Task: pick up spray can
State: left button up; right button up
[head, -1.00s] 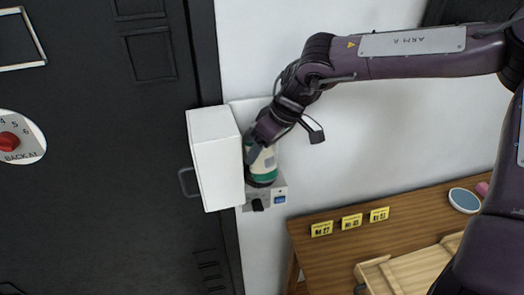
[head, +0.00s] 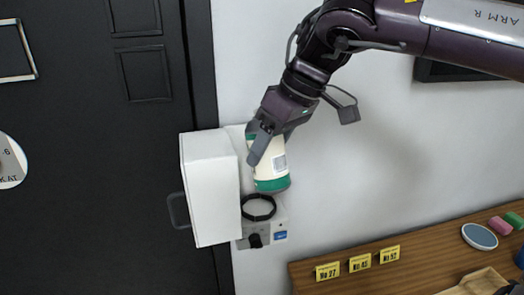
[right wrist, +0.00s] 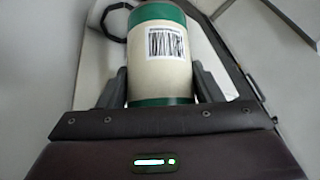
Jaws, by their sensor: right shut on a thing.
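The spray can (head: 271,171) is cream with green bands at its ends and a barcode label. In the head view it hangs tilted in my right gripper (head: 261,146), just above a black ring holder (head: 258,207) on the wall. In the right wrist view the can (right wrist: 160,60) sits upright between the two fingers of the gripper (right wrist: 160,88), with one finger on each side. The right gripper is shut on it. The black ring, apart from the can, also shows in the right wrist view (right wrist: 113,20). My left gripper is not in view.
A white box door (head: 210,188) stands open left of the can, close to it. A dark door (head: 90,200) fills the left. A wooden table (head: 420,262) with yellow number tags (head: 360,263) and a round dish (head: 479,236) is at lower right. The wall between is bare.

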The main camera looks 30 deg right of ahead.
jog(key=s+a+b, duration=0.3)
jog(key=s+b, duration=0.1)
jog(key=s, duration=0.8)
jog(key=shift+s+a+b, duration=0.15)
jog(key=shift+s+b, duration=0.15)
jog(key=shift+s, duration=0.05)
